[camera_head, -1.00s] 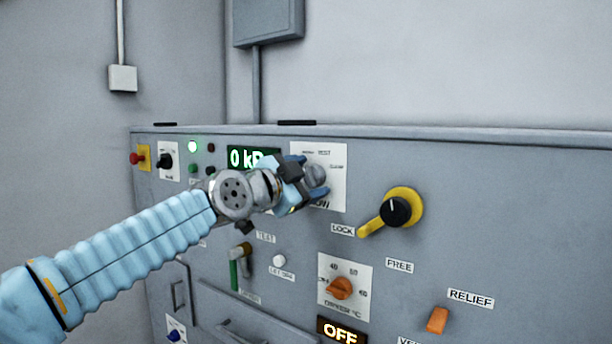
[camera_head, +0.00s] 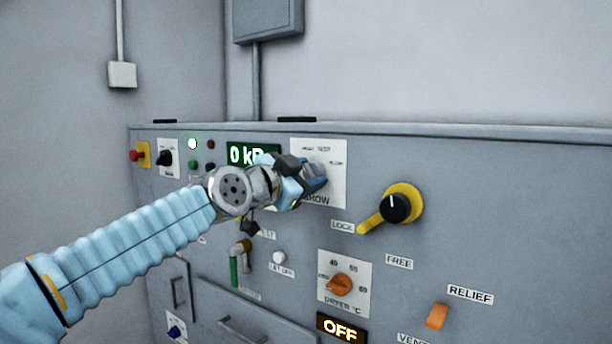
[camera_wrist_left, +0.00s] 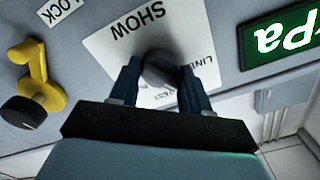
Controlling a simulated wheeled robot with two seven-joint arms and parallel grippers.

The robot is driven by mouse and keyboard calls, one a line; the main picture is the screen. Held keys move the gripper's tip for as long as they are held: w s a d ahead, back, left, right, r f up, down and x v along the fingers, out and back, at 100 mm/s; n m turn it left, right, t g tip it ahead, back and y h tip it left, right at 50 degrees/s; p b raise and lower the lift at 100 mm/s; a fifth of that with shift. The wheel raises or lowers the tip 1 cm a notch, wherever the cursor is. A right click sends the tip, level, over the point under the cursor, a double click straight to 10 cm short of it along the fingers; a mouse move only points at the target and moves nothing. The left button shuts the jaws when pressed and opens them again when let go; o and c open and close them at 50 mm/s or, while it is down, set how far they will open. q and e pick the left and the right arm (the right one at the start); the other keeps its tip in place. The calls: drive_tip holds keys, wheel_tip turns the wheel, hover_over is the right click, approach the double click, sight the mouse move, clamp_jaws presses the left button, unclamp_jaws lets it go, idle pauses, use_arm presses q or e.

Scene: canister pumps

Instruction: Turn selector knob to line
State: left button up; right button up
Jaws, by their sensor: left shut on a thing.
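The grey selector knob (camera_wrist_left: 157,68) sits on a white plate (camera_head: 336,176) marked SHOW at the bottom and TEST at the top. In the left wrist view the plate appears upside down, with LINE readable right of the knob. My left gripper (camera_head: 314,178) is shut on the knob, one dark blue finger on each side of it. In the head view the fingers mostly hide the knob, so I cannot tell exactly which mark it points to. My right gripper is not in view.
A green display (camera_head: 246,153) is left of the plate. A black knob with a yellow lever (camera_head: 372,223) is at the right by LOCK. An orange dryer knob (camera_head: 340,285) and a white button (camera_head: 279,257) are below. A grey box (camera_head: 267,20) hangs on the wall above.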

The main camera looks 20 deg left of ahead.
use_arm(q)
drive_tip(key=n, duration=0.3)
drive_tip(key=shift+n+p, duration=0.3)
drive_tip(key=shift+n, duration=1.8)
drive_tip(key=o, duration=1)
